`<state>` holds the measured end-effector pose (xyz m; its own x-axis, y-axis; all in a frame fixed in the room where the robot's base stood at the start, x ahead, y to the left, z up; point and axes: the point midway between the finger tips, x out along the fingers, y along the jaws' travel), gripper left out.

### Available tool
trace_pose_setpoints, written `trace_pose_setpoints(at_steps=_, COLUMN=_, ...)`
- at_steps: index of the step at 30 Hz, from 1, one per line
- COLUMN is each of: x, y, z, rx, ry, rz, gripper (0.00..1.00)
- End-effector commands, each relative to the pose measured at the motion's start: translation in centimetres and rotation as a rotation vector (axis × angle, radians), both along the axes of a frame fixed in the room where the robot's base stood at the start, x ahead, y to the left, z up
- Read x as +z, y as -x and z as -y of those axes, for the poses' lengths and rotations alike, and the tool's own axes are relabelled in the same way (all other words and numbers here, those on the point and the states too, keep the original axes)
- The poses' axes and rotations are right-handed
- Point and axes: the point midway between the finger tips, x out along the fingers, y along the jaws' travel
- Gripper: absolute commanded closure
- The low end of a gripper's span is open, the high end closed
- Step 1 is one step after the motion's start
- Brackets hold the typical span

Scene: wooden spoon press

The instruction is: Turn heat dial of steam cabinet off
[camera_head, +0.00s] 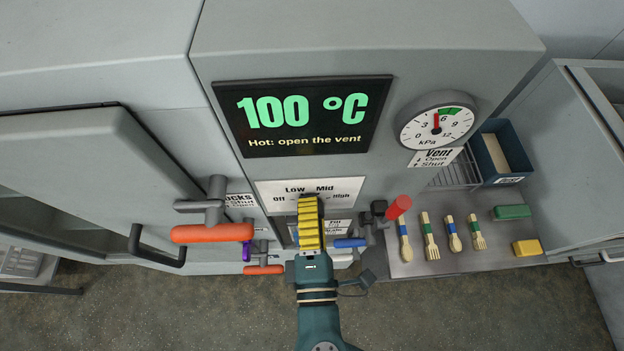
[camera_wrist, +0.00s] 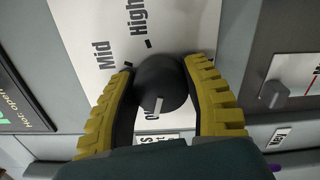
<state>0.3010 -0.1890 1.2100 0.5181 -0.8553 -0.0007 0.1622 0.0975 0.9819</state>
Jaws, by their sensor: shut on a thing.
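The heat dial (camera_wrist: 165,80) is a dark round knob on a white label plate (camera_head: 268,190) marked Off, Low, Mid and High. My gripper (camera_head: 309,203) has yellow ribbed fingers shut on the dial from both sides; in the wrist view one finger stands on each side of it (camera_wrist: 162,100). The dial's white pointer mark points down in the wrist view, toward the Off end, at a label partly hidden by my gripper. In the head view my fingers hide the dial. The steam cabinet's display (camera_head: 305,115) reads 100 °C, "Hot: open the vent".
A red-orange handle (camera_head: 212,233) stands left of my gripper, with a door handle (camera_head: 150,247) beyond. A blue lever (camera_head: 350,243) and a red lever (camera_head: 398,207) are close on the right. A pressure gauge (camera_head: 436,122) sits upper right. Several utensils lie on a shelf (camera_head: 400,262).

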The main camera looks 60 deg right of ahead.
Motion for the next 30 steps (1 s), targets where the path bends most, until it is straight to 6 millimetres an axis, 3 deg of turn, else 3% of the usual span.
trace_pose_setpoints(at_steps=7, x=-0.1, y=0.0, z=0.1, rx=-0.003, ry=-0.002, rz=-0.002, gripper=0.88)
trace_pose_setpoints(at_steps=8, x=-0.1, y=0.0, z=0.1, rx=-0.003, ry=-0.002, rz=-0.002, gripper=0.5)
trace_pose_setpoints(at_steps=12, x=-0.1, y=0.0, z=0.0, rx=-0.002, ry=-0.001, rz=-0.001, gripper=0.23)
trace_pose_setpoints(at_steps=23, x=-0.1, y=0.2, z=-0.4, rx=0.002, ry=-0.001, rz=-0.001, gripper=0.23)
trace_pose_setpoints(at_steps=30, x=-0.1, y=2.0, z=-3.9, rx=0.01, ry=-0.001, rz=-0.002, gripper=0.23)
